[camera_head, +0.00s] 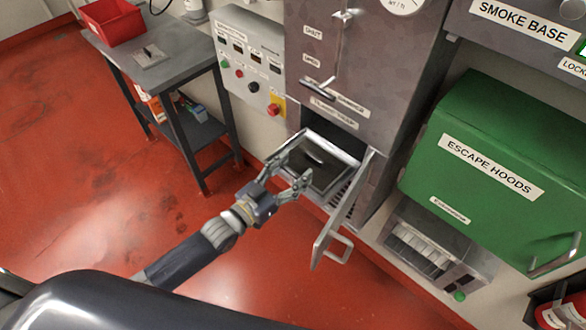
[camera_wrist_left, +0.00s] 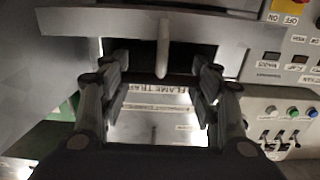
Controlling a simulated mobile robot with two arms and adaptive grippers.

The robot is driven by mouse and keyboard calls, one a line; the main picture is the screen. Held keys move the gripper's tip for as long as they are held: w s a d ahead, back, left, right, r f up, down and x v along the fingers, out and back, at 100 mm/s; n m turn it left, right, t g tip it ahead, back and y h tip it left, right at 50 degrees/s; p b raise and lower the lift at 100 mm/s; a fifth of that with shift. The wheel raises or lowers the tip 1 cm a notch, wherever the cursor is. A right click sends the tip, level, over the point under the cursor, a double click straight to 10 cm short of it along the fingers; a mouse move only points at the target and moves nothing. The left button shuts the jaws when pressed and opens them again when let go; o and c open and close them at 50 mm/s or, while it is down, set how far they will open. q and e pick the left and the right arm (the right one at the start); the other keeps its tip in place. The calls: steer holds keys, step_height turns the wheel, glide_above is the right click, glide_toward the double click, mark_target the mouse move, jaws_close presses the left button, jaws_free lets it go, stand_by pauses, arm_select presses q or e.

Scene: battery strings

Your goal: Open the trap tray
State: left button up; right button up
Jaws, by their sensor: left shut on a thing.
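The trap tray (camera_head: 330,172) is a shallow metal tray with a dark inside. It sticks out of the opening low in the grey cabinet (camera_head: 335,60). My left gripper (camera_head: 294,168) reaches it from the lower left and is shut on its front part, with the fingers well apart. In the left wrist view my gripper (camera_wrist_left: 160,80) shows a finger on each side, with a light upright bar (camera_wrist_left: 163,48) ahead between them. A partly covered label there reads "FLAME TRA". The exact contact is hidden. My right gripper is not in view.
A small hinged door (camera_head: 341,205) with a handle stands open at the tray's right. A green "ESCAPE HOODS" box (camera_head: 480,215) is farther right. A control panel (camera_head: 250,60) and a side table (camera_head: 150,62) with a red bin (camera_head: 112,20) are left. Red floor is clear.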

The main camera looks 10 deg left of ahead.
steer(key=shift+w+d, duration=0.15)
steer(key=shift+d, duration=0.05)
arm_select(q)
steer(key=o, duration=1.5)
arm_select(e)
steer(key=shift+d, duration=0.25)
arm_select(q)
steer(key=shift+o, duration=0.2)
steer(key=v, duration=1.2)
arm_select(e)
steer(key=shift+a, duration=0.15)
